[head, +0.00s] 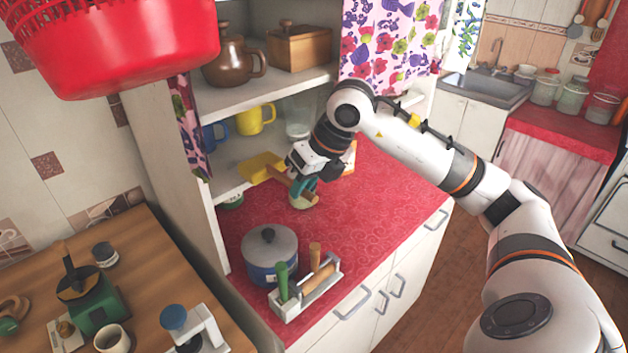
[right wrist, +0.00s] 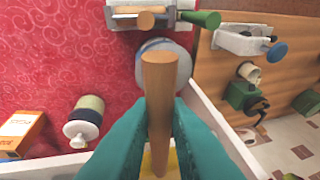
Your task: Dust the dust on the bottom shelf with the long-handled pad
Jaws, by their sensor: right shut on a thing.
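The long-handled pad has a yellow pad (head: 262,166) and a wooden handle. My right gripper (head: 304,186), with teal fingers, is shut on the handle (right wrist: 158,100), which points toward the camera in the right wrist view. The yellow pad is at the front of the bottom shelf (head: 228,188), below the mugs; I cannot tell whether it touches the board. In the right wrist view only a sliver of yellow shows between the fingers. I cannot make out any dust on the shelf. My left gripper is not in view.
A yellow mug (head: 252,120), a blue mug (head: 214,136) and a glass (head: 298,122) stand on the shelf. A jar (right wrist: 86,118) stands below my right gripper. A pot (head: 270,254) and utensil holder (head: 305,290) sit on the red counter. A red basket (head: 120,50) hangs upper left.

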